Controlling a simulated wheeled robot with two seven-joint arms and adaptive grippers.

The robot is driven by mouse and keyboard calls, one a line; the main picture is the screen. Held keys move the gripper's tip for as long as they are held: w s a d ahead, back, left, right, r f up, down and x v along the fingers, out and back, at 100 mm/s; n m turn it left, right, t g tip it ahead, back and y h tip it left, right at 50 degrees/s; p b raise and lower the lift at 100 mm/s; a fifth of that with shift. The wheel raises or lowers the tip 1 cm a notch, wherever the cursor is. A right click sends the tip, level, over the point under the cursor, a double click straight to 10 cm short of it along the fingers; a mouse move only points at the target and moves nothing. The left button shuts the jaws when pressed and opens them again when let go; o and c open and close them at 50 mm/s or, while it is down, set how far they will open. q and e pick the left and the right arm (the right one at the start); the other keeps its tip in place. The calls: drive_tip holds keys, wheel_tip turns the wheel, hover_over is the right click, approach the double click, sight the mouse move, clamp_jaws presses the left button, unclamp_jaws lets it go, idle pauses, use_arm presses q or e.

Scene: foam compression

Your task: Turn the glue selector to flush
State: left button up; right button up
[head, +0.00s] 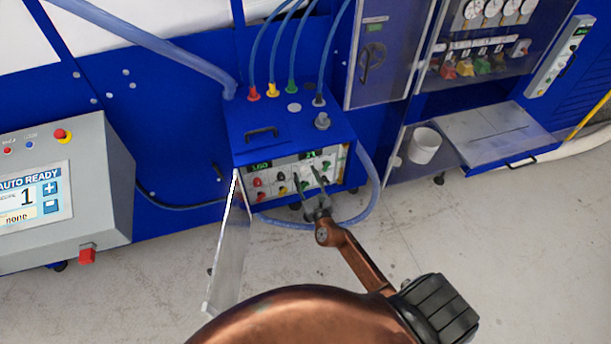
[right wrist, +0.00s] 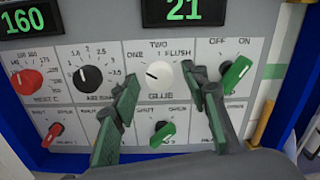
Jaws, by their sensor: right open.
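The glue selector (right wrist: 160,75) is a white round knob on the blue box's grey front panel, labelled ONE, TWO and FLUSH above and GLUE below. Its dark mark appears to point left, toward ONE. My right gripper (right wrist: 166,98) is open in the right wrist view, with one green-padded finger on each side below the knob. I cannot tell whether either finger touches it. In the head view my right gripper (head: 311,184) is in front of the panel and partly hides it. My left gripper is not in view.
A green OFF/ON knob (right wrist: 237,72) sits right of the selector, close to the right finger. Another green knob (right wrist: 162,133) is below. A black knob (right wrist: 90,79) and a red knob (right wrist: 27,82) are left. A clear open door (head: 229,250) hangs left of my arm.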

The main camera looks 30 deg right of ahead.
drive_tip(key=shift+c, duration=0.6)
clamp_jaws()
